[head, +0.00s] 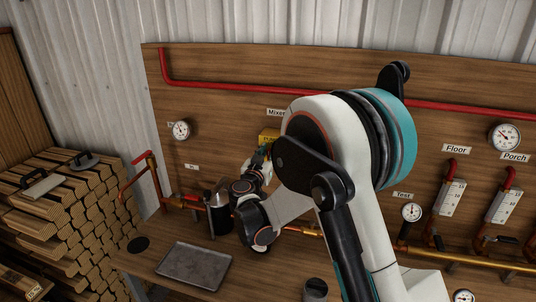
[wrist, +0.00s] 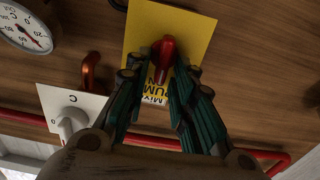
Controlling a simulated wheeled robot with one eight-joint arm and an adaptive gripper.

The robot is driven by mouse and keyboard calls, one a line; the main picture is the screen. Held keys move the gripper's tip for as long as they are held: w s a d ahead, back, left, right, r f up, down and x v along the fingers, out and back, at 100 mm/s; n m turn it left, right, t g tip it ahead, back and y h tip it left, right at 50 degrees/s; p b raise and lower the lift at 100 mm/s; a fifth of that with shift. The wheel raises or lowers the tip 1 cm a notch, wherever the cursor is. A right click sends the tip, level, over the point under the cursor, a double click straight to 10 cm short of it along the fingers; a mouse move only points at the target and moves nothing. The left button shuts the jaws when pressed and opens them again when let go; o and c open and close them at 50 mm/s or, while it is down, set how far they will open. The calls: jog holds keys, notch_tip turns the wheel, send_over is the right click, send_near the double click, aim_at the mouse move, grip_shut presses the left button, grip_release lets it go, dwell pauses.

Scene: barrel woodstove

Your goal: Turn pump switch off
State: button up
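The pump switch is a red lever (wrist: 164,54) on a yellow plate (wrist: 189,32) in the wrist view. Its label shows upside down and partly covered, with "UM" and "ON" readable. My gripper (wrist: 160,76) has its two fingers apart, one on each side of the lever's lower part. I cannot tell whether they touch the lever. In the head view the yellow plate (head: 268,136) shows small on the wooden board, below the "Mixer" label. My gripper (head: 262,156) is just below it, and my arm hides much of that area.
A white dial plate with a knob (wrist: 70,122) and a round gauge (wrist: 25,28) are close by at left in the wrist view. Red pipe (head: 260,89) runs along the board. A metal tray (head: 194,267) lies on the bench; stacked firewood (head: 60,215) stands at left.

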grip_shut()
jog(key=shift+n, duration=0.4)
jog(key=shift+w+a+f+n+b, duration=0.1)
jog(key=shift+a+f+n+b, duration=0.5)
jog(key=shift+n, duration=2.25)
jog(key=shift+w+d+r+n+b, duration=0.15)
jog(key=shift+n+b, duration=0.95)
jog(key=shift+n, duration=1.7)
jog(key=shift+w+a+f+n+b, duration=0.1)
jog(key=shift+a+f+n+b, duration=0.55)
jog(key=shift+n, duration=2.2)
jog(key=shift+d+r, duration=0.2)
jog(key=shift+d, duration=0.05)
jog(key=shift+o, duration=2.4)
grip_release()
